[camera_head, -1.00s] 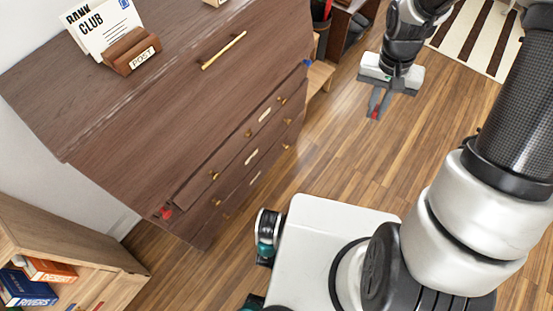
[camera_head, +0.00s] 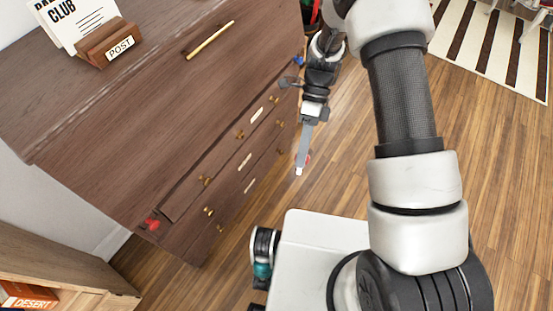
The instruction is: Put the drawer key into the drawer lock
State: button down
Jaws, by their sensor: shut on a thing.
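My gripper (camera_head: 303,161) hangs in front of the right part of the drawers, above the floor, fingers pointing down. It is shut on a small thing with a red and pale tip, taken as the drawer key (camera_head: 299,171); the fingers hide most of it. The dark wooden desk (camera_head: 140,110) fills the left half, with stacked drawers (camera_head: 231,159) on its front face. The drawers carry small brass knobs and pale plates. I cannot make out which small fitting is the drawer lock. My gripper looks apart from the drawer fronts.
A red piece (camera_head: 152,223) shows at the drawers' lower left and a blue piece (camera_head: 299,62) at the upper right. A brass handle (camera_head: 210,40) is on the slanted lid. A post holder (camera_head: 108,43) stands on top. Wooden floor (camera_head: 330,185) is clear right of the gripper.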

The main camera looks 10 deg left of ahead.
jog(key=w+a+f+m+t+y+b, duration=0.3)
jog(key=f+m+t+y+b, duration=0.15)
jog(key=f+m, duration=0.2)
jog(key=w+a+f+m+t+y+b, duration=0.2)
jog(key=a+f+m+t+y+b, duration=0.1)
jog(key=f+m+t+y, duration=0.4)
jog(key=w+a+f+m+t+y+b, duration=0.3)
jog(key=m+y, duration=0.2)
jog(key=m, duration=0.3)
jog(key=w+a+n+p, duration=0.1)
jog(key=a+n, duration=0.5)
jog(key=n, duration=1.2)
jog(key=shift+w+a, duration=0.35)
jog(key=shift+w, duration=0.55)
jog(key=shift+t+h+x, duration=0.25)
jog(key=shift+x, duration=0.6)
dwell(0.9)
